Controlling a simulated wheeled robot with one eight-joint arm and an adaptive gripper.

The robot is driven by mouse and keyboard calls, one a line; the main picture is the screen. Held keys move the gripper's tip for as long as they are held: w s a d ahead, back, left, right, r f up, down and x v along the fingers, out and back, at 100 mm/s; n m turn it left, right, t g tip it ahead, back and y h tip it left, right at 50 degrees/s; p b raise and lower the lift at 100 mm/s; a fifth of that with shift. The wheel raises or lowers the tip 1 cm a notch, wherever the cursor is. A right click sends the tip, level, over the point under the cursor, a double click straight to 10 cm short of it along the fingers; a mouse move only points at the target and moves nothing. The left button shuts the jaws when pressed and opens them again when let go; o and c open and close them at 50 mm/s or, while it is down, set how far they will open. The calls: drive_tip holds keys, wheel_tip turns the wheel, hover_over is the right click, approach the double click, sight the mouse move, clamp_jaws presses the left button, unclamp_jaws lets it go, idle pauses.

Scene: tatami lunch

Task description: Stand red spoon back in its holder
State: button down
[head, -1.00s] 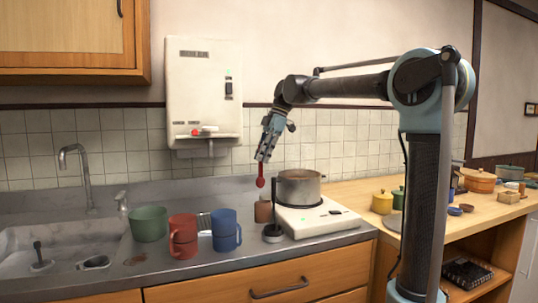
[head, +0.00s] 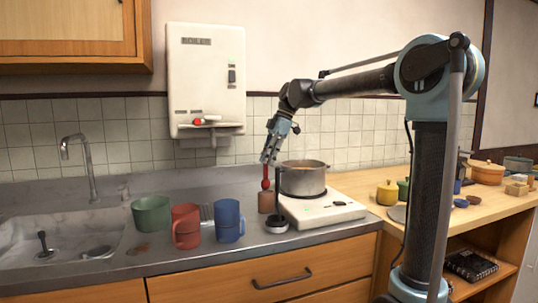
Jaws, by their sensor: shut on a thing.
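The red spoon (head: 265,177) hangs nearly upright from my gripper (head: 267,161), its rounded end down. My gripper is shut on the upper part of the spoon. A small brown cup (head: 266,203), which looks like the holder, stands on the counter left of the stove, directly below the spoon in the picture. The spoon's rounded end is close to the cup's rim; I cannot tell whether it touches the cup or is over its opening.
A metal pot (head: 303,181) on a white stove (head: 322,212) stands close on the right. A low dark round item (head: 276,224) is in front. Blue (head: 228,222) and red (head: 186,226) mugs and a green bowl (head: 151,214) stand to the left.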

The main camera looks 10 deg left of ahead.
sight(268, 180)
drive_tip(key=shift+f, duration=3.9)
drive_tip(key=c, duration=1.6)
unclamp_jaws()
drive_tip(key=o, duration=0.5)
drive_tip(key=shift+o, duration=0.2)
drive_tip(key=shift+r, duration=0.15)
drive_tip(key=shift+r, duration=3.4)
